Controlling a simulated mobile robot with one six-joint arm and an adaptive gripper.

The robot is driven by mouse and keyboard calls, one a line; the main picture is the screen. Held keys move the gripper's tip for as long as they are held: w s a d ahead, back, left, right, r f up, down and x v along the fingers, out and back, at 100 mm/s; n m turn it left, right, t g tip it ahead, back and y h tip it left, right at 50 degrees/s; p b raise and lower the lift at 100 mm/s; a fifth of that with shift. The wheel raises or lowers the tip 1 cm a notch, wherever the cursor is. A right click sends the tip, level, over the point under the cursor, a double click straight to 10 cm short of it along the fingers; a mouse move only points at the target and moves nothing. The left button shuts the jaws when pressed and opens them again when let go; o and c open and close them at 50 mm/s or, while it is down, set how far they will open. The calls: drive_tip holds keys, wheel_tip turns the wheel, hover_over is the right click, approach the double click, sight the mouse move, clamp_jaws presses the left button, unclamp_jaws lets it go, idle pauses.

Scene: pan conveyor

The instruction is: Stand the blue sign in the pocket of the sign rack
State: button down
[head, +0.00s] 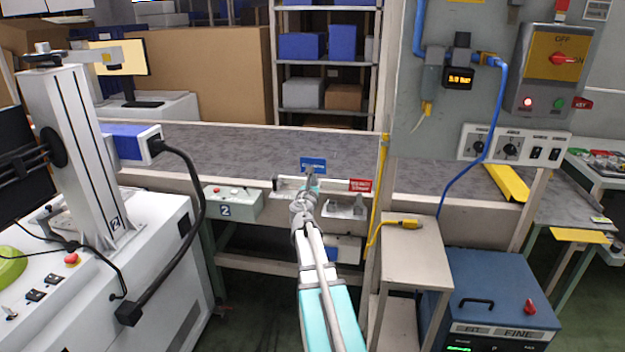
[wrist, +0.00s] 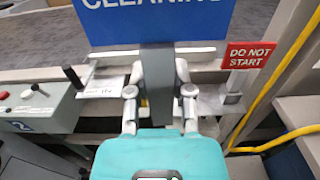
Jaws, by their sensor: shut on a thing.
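The blue sign (head: 313,164) is upright in my gripper (head: 311,190), in front of the grey conveyor. In the wrist view the blue sign (wrist: 150,22) shows part of the white word "CLEANING" and is cut off by the top edge. My gripper (wrist: 160,92) is shut on its dark grey post, below the panel. The sign rack (head: 288,184) is a pale rail on the conveyor's front side; it also shows behind the post in the wrist view (wrist: 208,98). The post's lower end and the pocket are hidden behind my gripper.
A red "DO NOT START" sign (wrist: 249,55) stands at the rack's right end. A control box marked 2 (head: 232,204) is on the left, with a dark knob (wrist: 73,76) beside the rack.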

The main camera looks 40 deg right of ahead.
drive_tip(key=shift+s, duration=0.1)
idle(0.6)
drive_tip(key=w+d+f+b, duration=0.2)
drive_tip(key=w+d, duration=0.2)
drive_tip(key=d, duration=0.8)
drive_tip(key=shift+w+d+f+b, duration=0.2)
drive_tip(key=shift+d+b, duration=0.1)
drive_tip(key=shift+d, duration=0.05)
drive_tip(key=shift+f, duration=0.2)
drive_tip(key=shift+f+b, duration=2.7)
drive_tip(key=shift+b, duration=0.15)
drive_tip(key=shift+f+b, duration=2.3)
drive_tip(key=shift+b, duration=0.05)
drive_tip(key=shift+c, duration=2.1)
unclamp_jaws()
